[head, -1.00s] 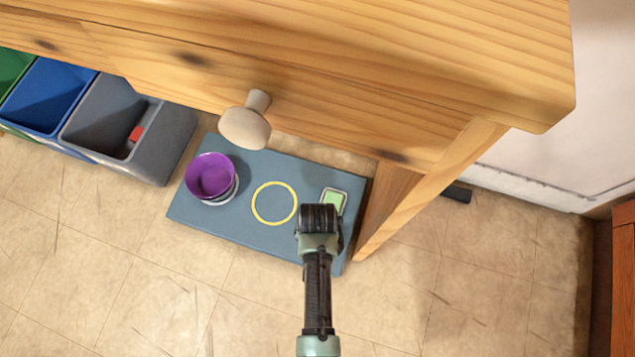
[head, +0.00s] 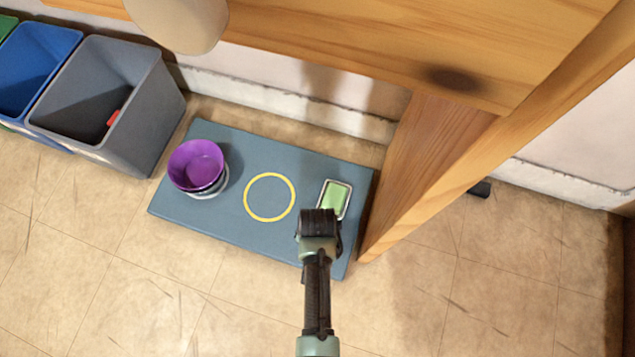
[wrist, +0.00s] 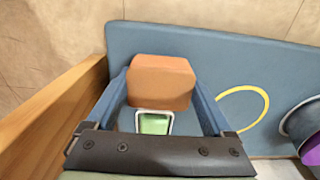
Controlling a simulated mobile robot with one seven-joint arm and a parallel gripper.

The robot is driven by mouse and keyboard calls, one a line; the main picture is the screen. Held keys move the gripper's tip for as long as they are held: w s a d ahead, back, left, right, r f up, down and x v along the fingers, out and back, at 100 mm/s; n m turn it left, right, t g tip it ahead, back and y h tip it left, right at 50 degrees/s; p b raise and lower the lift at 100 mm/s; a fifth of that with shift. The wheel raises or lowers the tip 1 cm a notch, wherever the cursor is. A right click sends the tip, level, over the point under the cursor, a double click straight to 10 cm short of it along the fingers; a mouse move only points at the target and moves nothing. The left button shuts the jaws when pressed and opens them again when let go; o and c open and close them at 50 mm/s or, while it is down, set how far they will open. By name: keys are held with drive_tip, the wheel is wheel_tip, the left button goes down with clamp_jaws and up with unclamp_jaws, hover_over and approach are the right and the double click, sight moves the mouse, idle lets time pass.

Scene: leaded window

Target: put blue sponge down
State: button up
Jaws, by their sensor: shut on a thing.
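My gripper (wrist: 161,92) is shut on an orange-brown block (wrist: 160,80), held between its two blue-grey fingers in the wrist view. I see no blue sponge; the held block looks orange-brown. In the head view my gripper (head: 319,222) is over the right part of a blue-grey mat (head: 235,220), and its fingertips and the block are hidden there. A yellow ring (head: 270,197) is marked on the mat, left of my gripper. A green piece in a pale-rimmed dish (head: 334,198) lies on the mat just beyond my gripper; it shows below the block in the wrist view (wrist: 154,123).
A purple bowl (head: 195,165) sits on a grey container at the mat's left. Grey (head: 105,100) and blue (head: 35,70) bins stand farther left. A wooden table leg (head: 440,155) rises beside the mat's right edge, with the tabletop overhead. Open floor lies in front.

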wheel_tip(320, 180, down, 3)
drive_tip(key=shift+f+b, duration=0.15)
drive_tip(key=shift+b, duration=1)
drive_tip(key=o, duration=1.1)
drive_tip(key=shift+c, duration=0.2)
wheel_tip(320, 180, up, 12)
drive_tip(key=p, duration=0.9)
